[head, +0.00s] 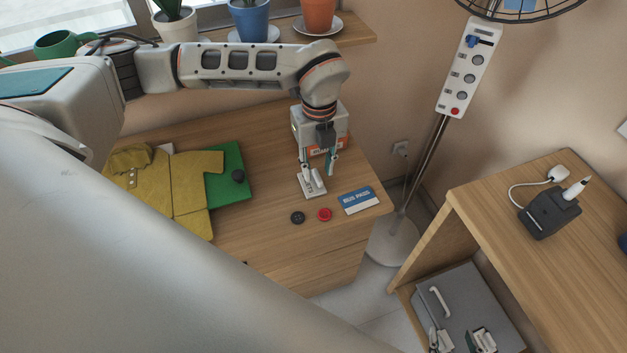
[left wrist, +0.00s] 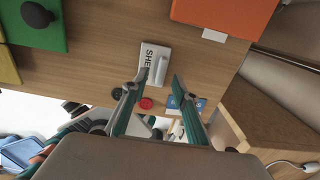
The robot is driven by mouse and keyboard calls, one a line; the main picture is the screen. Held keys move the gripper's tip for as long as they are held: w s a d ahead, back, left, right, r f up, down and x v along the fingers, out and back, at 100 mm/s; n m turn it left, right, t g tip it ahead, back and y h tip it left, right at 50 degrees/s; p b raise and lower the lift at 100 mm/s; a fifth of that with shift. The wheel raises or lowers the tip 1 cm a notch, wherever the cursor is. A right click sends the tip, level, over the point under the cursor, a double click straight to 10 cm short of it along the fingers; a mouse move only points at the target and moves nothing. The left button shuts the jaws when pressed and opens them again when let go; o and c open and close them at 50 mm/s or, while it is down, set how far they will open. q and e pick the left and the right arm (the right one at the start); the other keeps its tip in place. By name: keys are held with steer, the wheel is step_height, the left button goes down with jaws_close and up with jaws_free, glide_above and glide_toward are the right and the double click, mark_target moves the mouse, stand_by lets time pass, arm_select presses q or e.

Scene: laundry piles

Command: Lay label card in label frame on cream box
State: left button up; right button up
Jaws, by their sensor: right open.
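The white label card (head: 311,190) lies on the wooden table, with dark lettering and a raised strip. In the left wrist view the card (left wrist: 150,58) reads "SHE", the rest covered by the strip. My left gripper (head: 318,170) points down just above the card, open and empty. Its fingers (left wrist: 157,88) stand apart in the left wrist view, the card just beyond their tips. An orange face (left wrist: 225,14) lies beyond the card, mostly hidden behind my gripper in the head view. My right gripper (head: 461,342) is open at the bottom edge.
A black disc (head: 297,217), a red disc (head: 324,214) and a blue-white card (head: 358,201) lie near the table's front right. A fan stand (head: 430,150) rises right of the table.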

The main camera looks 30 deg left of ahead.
arm_select(q)
step_height(320, 180, down, 3)
steer(key=shift+r, duration=0.2)
jaws_close()
steer(key=shift+r, duration=0.15)
